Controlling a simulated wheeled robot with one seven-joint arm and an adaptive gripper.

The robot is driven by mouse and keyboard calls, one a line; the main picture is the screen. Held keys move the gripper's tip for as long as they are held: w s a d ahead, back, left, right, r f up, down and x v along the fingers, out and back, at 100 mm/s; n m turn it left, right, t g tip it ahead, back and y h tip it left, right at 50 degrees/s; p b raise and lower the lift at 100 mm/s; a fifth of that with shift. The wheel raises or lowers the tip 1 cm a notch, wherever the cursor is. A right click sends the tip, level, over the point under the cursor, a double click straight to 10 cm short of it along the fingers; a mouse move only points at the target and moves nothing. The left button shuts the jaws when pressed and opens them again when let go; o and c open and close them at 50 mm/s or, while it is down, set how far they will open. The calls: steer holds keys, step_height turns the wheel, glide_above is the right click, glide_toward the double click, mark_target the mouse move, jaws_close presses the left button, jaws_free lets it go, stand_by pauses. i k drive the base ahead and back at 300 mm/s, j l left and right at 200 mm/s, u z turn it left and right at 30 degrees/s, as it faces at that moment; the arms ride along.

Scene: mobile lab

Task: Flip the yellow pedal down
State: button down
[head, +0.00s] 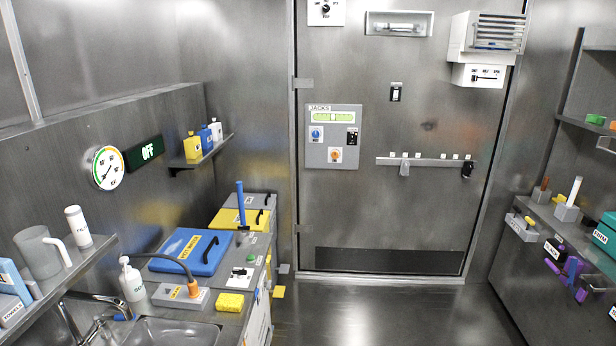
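A small yellow pedal (278,291) sticks out from the lower right side of the counter on the left, near the floor. It looks like a flat tab; its exact tilt is too small to tell. A similar grey pedal (284,268) sticks out just beyond it. My gripper is not in the head view, so its state and its distance from the pedal do not show.
The counter holds a blue-lidded bin (190,252), a yellow-lidded bin (240,219), a yellow sponge (230,302) and a sink (170,333). The floor (380,312) right of the pedals is clear up to the door (380,215). Another counter (545,250) stands at the right.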

mark_target(278, 293)
steer(key=i+l+u, duration=0.15)
steer(key=i+u, duration=0.25)
steer(key=i, duration=0.25)
steer(key=i+l+u, duration=0.35)
steer(key=i, duration=0.3)
steer(key=i+l+u, duration=0.4)
steer(key=i+l, duration=0.15)
steer(key=i+l+u, duration=0.5)
steer(key=l, duration=0.15)
steer(key=i+l+u, duration=0.35)
steer(key=l+u, duration=0.15)
steer(key=l, duration=0.25)
